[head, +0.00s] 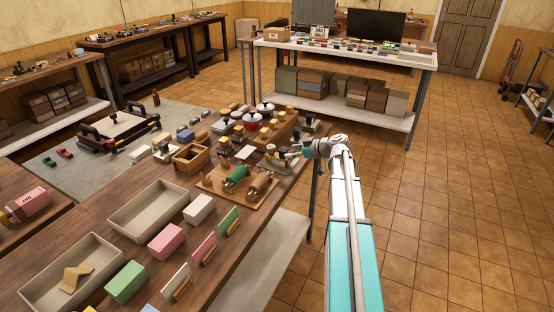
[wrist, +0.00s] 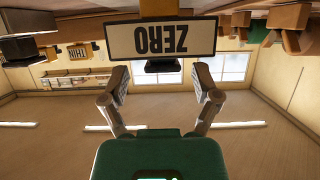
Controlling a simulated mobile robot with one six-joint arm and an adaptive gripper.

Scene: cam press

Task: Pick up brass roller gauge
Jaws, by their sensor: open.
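My gripper (head: 293,153) is at the right edge of the wooden workbench, at the end of my outstretched arm. In the wrist view its two fingers (wrist: 160,88) are spread apart with nothing clearly held between them. In the head view a small brassy piece (head: 271,149) stands beside the fingers. I cannot tell surely whether it is the brass roller gauge, as it is small and partly hidden.
A wooden board with a green roller (head: 236,174) and a brown roller (head: 262,183) lies nearer on the bench. An open wooden box (head: 191,158) is to the left. Tiled floor (head: 420,200) is clear at right.

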